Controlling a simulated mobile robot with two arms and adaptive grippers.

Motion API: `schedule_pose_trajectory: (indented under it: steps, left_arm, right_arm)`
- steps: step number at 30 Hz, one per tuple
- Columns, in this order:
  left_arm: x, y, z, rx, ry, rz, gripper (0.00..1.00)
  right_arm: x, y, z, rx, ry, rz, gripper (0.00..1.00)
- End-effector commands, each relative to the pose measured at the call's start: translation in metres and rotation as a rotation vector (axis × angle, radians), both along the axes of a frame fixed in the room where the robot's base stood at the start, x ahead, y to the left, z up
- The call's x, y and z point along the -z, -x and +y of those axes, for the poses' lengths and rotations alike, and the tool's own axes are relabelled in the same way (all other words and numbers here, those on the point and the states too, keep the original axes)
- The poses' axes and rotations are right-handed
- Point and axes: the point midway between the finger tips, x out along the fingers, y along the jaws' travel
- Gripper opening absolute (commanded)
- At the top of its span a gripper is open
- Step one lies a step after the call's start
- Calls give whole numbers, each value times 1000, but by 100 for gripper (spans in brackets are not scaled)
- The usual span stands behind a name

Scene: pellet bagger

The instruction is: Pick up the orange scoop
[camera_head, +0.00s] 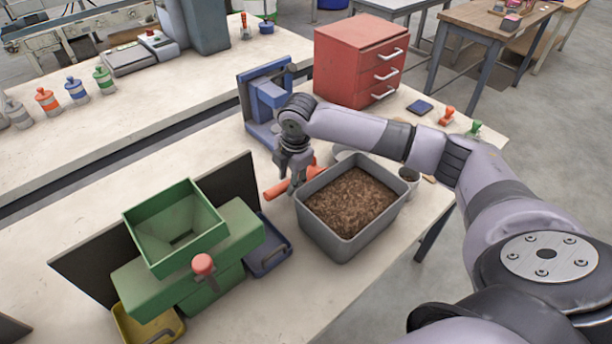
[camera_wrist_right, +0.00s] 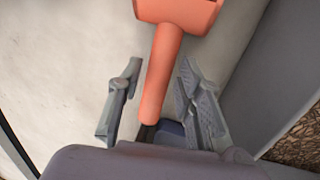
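The orange scoop (camera_head: 275,190) lies on the white table, beside the left wall of the grey bin (camera_head: 352,245). In the right wrist view the scoop's handle (camera_wrist_right: 162,70) runs between my fingers, with its wider head at the top. My right gripper (camera_head: 294,180) is over the scoop; in the wrist view its fingers (camera_wrist_right: 158,95) stand apart on either side of the handle, with gaps visible. Part of the scoop is hidden behind the gripper in the head view. My left gripper is not in view.
The bin holds brown pellets (camera_head: 352,200). A green hopper machine (camera_head: 180,245) stands at the left, with a blue tray (camera_head: 268,258) beside it. A blue press-like stand (camera_head: 262,100) and a red drawer cabinet (camera_head: 350,65) are behind the gripper.

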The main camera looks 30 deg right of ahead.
Motion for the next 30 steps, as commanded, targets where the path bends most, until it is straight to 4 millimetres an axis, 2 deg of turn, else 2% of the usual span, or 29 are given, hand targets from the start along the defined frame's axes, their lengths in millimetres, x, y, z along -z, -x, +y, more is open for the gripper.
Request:
schedule_pose_trajectory:
  steps: [2,6,14,30]
  left_arm:
    - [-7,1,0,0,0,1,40]
    - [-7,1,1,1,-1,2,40]
    - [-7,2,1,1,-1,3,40]
    - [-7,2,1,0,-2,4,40]
  right_arm:
    - [12,0,-1,0,1,5,33]
    - [28,-5,0,-1,0,0,33]
    - [33,-5,0,-2,0,0,33]
    - [32,-5,0,-1,1,-1,0]
